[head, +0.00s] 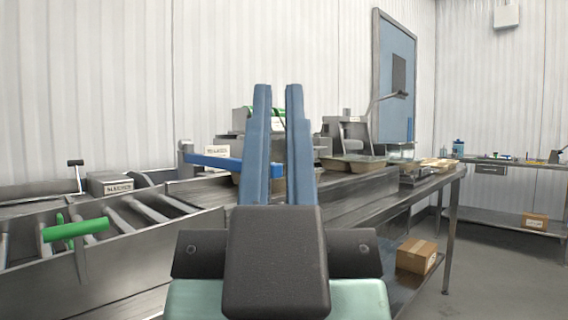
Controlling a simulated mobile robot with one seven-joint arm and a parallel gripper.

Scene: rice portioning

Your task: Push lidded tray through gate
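My gripper (278,90) rises in the middle of the head view with two blue fingers upright. A narrow gap separates them, background shows through it, and nothing is visible between them. A blue bar (212,161), possibly the gate, reaches from a post at the left toward the fingers, which hide what lies behind them. Part of a tan tray (236,178) shows beside the left finger under the bar's end; whether it has a lid cannot be told. Another tan tray (352,168) sits right of the fingers below a grey machine (345,135).
A roller conveyor (140,215) with a green handle (75,229) lies at the left. A metal counter (370,190) runs right, with a clear container (400,152) and low trays farther along. A cardboard box (417,256) rests on the lower shelf. Floor is clear at the right.

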